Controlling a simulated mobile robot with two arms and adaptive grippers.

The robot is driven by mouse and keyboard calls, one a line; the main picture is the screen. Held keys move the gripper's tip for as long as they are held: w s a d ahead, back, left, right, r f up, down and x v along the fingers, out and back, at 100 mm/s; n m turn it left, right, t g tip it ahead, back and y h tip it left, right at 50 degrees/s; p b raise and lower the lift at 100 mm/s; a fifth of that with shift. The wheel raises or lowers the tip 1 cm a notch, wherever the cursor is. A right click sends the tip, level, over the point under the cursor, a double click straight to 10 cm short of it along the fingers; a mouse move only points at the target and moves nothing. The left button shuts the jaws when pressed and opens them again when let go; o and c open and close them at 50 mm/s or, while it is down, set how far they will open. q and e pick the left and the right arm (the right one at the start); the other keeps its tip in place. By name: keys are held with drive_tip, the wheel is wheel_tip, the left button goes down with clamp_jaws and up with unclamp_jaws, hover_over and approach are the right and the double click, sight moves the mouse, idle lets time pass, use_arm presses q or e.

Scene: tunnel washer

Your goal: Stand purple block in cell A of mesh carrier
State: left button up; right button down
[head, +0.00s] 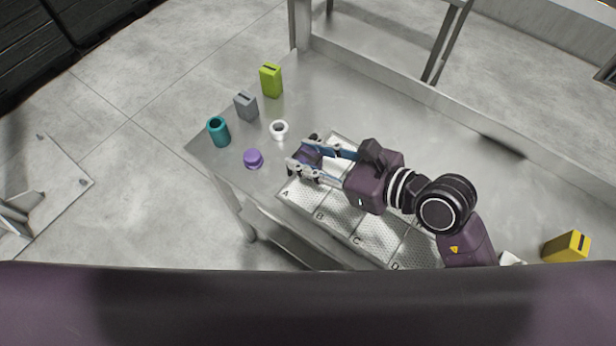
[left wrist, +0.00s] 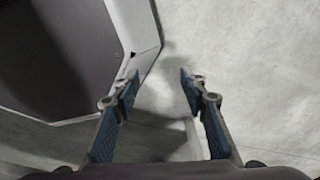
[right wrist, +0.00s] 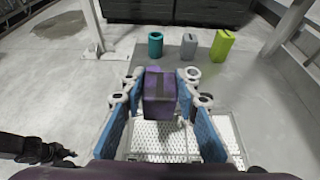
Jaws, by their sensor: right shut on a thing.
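The purple block (head: 309,155) is between the fingers of my right gripper (head: 310,162), which is shut on it. In the right wrist view the block (right wrist: 160,96) looks upright, with a dark slot on its top, and mesh shows below it. The mesh carrier (head: 337,221) lies on the steel table, with labels A, B, C and D along its near side. The block is over the carrier's end near label A (head: 285,193); its height above the mesh is unclear. My left gripper (left wrist: 160,82) is open and empty over the floor, out of the head view.
A purple round cap (head: 253,159), white ring (head: 279,129), teal cup (head: 218,131), grey block (head: 246,105) and green block (head: 271,80) stand at the table's left end. A yellow block (head: 567,246) is far right. The table (head: 370,105) is clear behind the carrier.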

wheel_tip(320, 180, down, 4)
drive_tip(key=shift+w+r, duration=0.1)
drive_tip(key=shift+r, duration=0.05)
wheel_tip(320, 180, down, 4)
drive_tip(key=shift+f+b, duration=0.2)
drive_tip(key=shift+b, duration=0.2)
use_arm(q)
drive_tip(key=shift+s+f, duration=0.5)
drive_tip(key=shift+s, duration=0.05)
use_arm(e)
drive_tip(key=shift+f, duration=0.15)
drive_tip(key=c, duration=1.5)
unclamp_jaws()
use_arm(q)
drive_tip(key=shift+w+f, duration=0.1)
